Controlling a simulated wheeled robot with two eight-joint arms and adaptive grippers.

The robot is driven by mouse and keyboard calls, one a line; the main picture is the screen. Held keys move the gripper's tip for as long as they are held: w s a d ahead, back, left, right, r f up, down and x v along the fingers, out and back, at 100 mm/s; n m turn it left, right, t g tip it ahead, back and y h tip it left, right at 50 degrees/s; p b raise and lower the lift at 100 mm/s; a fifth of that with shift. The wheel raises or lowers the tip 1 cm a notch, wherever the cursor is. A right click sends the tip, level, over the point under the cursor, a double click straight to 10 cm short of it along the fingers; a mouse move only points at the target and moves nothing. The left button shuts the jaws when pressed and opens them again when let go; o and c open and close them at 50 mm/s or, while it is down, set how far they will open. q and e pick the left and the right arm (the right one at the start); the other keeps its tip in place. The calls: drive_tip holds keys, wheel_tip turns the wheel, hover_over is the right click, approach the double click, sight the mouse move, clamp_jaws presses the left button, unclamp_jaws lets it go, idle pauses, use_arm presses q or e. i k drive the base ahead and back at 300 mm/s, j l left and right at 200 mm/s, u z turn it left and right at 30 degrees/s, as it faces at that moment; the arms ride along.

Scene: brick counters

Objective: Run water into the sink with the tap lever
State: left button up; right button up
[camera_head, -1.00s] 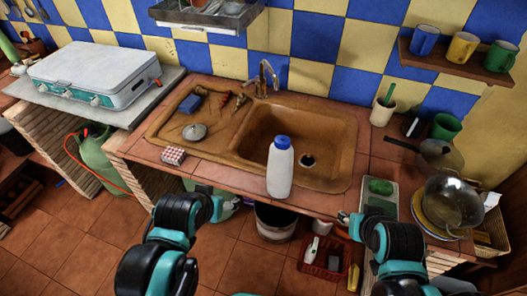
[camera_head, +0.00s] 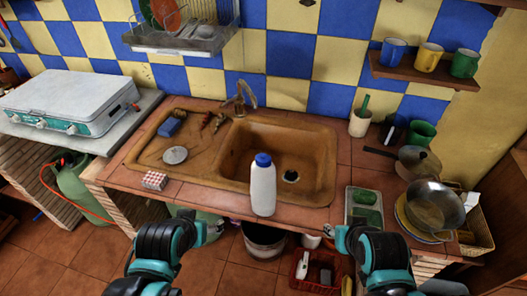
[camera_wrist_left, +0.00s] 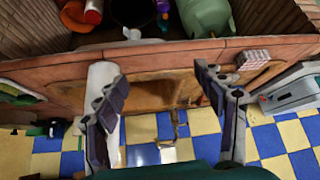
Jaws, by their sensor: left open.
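The brown sink basin (camera_head: 275,160) is set in the tiled counter, with a dark drain in its floor. No water shows in it. The metal tap (camera_head: 240,96) stands at the basin's back edge; its lever is too small to tell apart. In the left wrist view the tap (camera_wrist_left: 176,122) appears beyond the fingers, apart from them. My left gripper (camera_wrist_left: 162,85) is open and empty, facing the counter; in the head view its arm reaches the counter's front from the lower left. My right gripper (camera_head: 338,236) is near the counter's front edge; its fingers are unclear.
A white bottle with a blue cap (camera_head: 262,188) stands at the basin's front edge. A checkered box (camera_head: 155,180) is front left. A sponge tray (camera_head: 350,210), pan (camera_head: 418,160) and wok (camera_head: 436,206) are at right. A dish rack (camera_head: 185,42) hangs above, left of the tap.

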sight(237, 98)
drive_tip(key=i+j+z, duration=0.55)
drive_tip(key=z, duration=0.25)
drive_tip(key=j, duration=0.1)
